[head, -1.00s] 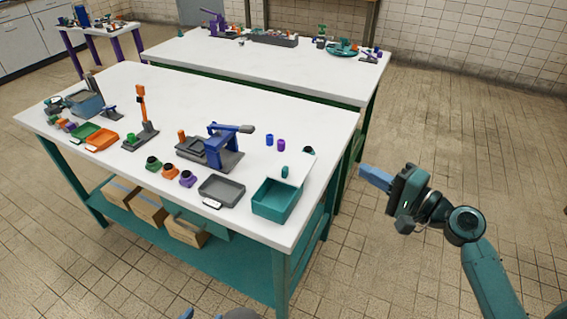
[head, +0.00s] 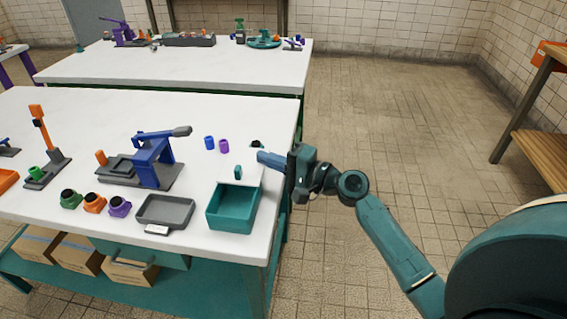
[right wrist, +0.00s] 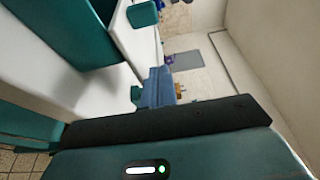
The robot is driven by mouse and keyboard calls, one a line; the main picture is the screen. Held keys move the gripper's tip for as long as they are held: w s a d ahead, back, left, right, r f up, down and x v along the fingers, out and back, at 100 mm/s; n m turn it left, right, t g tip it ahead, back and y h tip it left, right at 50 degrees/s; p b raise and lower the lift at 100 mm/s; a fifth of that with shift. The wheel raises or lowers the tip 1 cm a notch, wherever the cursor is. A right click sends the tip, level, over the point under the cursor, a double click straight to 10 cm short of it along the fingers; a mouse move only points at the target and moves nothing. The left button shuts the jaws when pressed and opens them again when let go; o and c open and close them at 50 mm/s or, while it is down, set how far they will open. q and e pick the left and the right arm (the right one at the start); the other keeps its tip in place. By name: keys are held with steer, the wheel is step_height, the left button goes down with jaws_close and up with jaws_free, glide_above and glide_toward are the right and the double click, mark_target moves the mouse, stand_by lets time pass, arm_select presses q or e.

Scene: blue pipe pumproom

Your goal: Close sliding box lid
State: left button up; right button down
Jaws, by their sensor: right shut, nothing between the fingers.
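The teal box (head: 232,212) stands open-topped near the front right corner of the white table. Its white lid (head: 249,175) extends behind the box and blends with the white tabletop. A small teal knob (head: 238,172) stands up on the lid. In the right wrist view, the box (right wrist: 62,22) is at upper left, with the lid (right wrist: 128,40) and knob (right wrist: 143,14) beside it. My right gripper (head: 261,157), with blue fingers, is shut and empty, behind and right of the knob, apart from it. It also shows in the right wrist view (right wrist: 157,85). My left gripper is out of view.
A grey tray (head: 165,211) lies left of the box. Blue and purple cylinders (head: 216,144) stand behind it, and a dark green round piece (head: 257,144) is near the right edge. A blue lever press (head: 152,162) stands further left.

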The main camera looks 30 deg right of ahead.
mark_target(252, 173)
steer(key=x, duration=0.3)
steer(key=shift+w+r, duration=0.1)
steer(key=shift+s+a+p, duration=0.7)
steer(key=shift+s+a, duration=0.25)
steer(key=shift+s, duration=0.25)
steer(key=shift+s+a, duration=0.3)
steer(key=shift+s, duration=0.1)
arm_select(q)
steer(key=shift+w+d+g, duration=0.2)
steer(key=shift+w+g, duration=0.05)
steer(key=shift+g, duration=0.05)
arm_select(e)
steer(key=s+a, duration=0.1)
steer(key=s, duration=0.1)
steer(key=s+a+p, duration=0.1)
steer(key=s+a, duration=0.1)
steer(key=s, duration=0.1)
steer(key=s+a+p, duration=0.1)
steer(key=s+a, duration=0.1)
steer(key=shift+s, duration=0.2)
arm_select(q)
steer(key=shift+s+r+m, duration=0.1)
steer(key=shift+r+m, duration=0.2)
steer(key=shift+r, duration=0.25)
arm_select(e)
steer(key=shift+s+a, duration=0.15)
